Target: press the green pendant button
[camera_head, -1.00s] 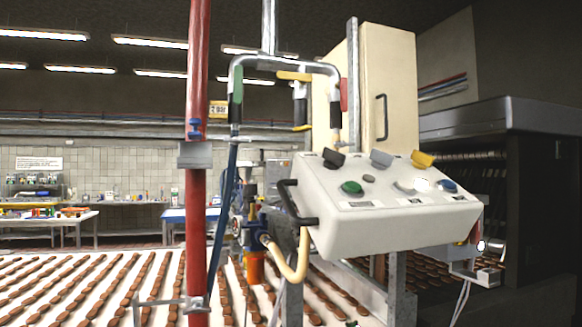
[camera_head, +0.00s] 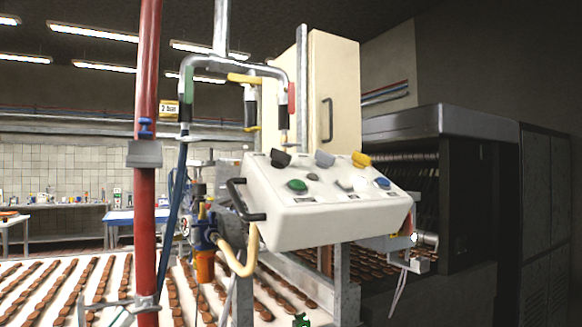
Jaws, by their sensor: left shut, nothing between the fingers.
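The green pendant button (camera_head: 297,186) is a round dome on the left of the sloping face of a white control pendant (camera_head: 325,225). Nothing touches it. Only a small dark and green tip of my left gripper (camera_head: 301,321) shows at the bottom edge, below the pendant and apart from it. It is shut and empty; the rest is cut off by the frame. My right gripper is not in view.
A blue button (camera_head: 382,183) and several levers are also on the pendant. A black handle (camera_head: 243,201) juts from its left side. A red pipe (camera_head: 147,230) stands at left. A conveyor (camera_head: 115,296) with rows of brown biscuits runs behind.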

